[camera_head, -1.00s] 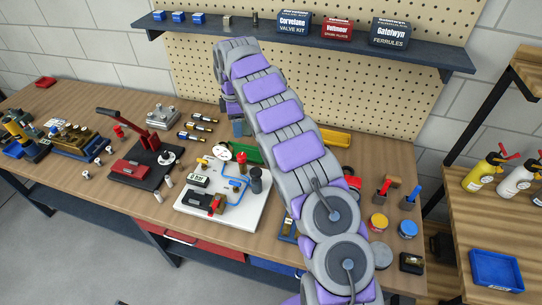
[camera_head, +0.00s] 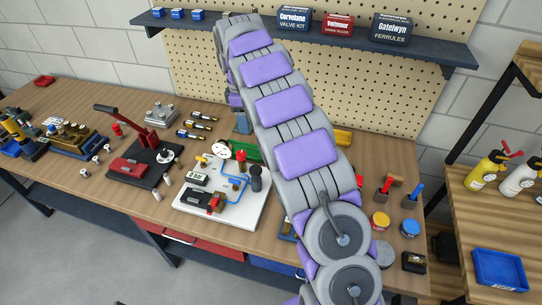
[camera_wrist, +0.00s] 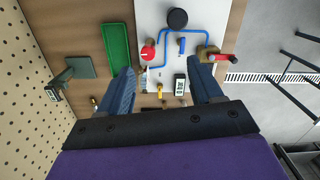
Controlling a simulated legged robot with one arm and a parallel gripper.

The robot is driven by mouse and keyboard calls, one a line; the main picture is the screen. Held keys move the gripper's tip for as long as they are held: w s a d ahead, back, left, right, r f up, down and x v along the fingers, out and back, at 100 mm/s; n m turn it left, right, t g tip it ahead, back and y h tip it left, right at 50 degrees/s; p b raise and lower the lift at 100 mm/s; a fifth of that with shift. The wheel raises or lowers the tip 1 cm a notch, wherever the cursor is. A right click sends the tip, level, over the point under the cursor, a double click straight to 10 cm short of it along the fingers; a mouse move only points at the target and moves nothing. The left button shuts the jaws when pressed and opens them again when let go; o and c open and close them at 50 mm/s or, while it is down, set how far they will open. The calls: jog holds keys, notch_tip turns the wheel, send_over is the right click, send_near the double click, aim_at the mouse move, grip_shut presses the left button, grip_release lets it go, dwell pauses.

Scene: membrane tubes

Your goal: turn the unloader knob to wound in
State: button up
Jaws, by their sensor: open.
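The white board (camera_head: 215,222) on the bench carries a small hydraulic rig with blue piping; it also shows in the wrist view (camera_wrist: 150,20). A red knob (camera_head: 241,156) stands on it near a black cylinder (camera_head: 256,178). In the wrist view the red knob (camera_wrist: 148,52) has a pale edge and the black cylinder (camera_wrist: 178,18) is above it. I cannot read a label naming the unloader knob. My gripper (camera_wrist: 164,70) is open, its two blue fingers spread over the near part of the board, with nothing held. The red knob appears just beyond the left fingertip, apart from it.
A digital display (camera_wrist: 180,86), a yellow fitting (camera_wrist: 160,92) and a brass block with a red end (camera_wrist: 208,52) are close to the fingers. A green tray (camera_wrist: 116,50) lies left of the board. The pegboard (camera_head: 200,80) rises behind the bench.

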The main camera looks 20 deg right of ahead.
jog(key=s+d+r+m+b, duration=0.1)
jog(key=s+m+b, duration=0.3)
jog(key=s, duration=1.4)
jog(key=m, duration=0.2)
jog(key=shift+d+r+m, duration=0.25)
jog(key=shift+d+m, duration=0.05)
jog(key=shift+m, duration=0.1)
jog(key=m+p, duration=0.1)
send_over(241, 153)
notch_tip(241, 153, down, 4)
jog(key=shift+y, duration=0.4)
notch_tip(241, 153, down, 17)
jog(key=b, duration=0.4)
jog(key=shift+w+f+b, duration=0.1)
jog(key=shift+w+b, duration=0.05)
jog(key=shift+b, duration=0.2)
jog(key=shift+c, duration=0.5)
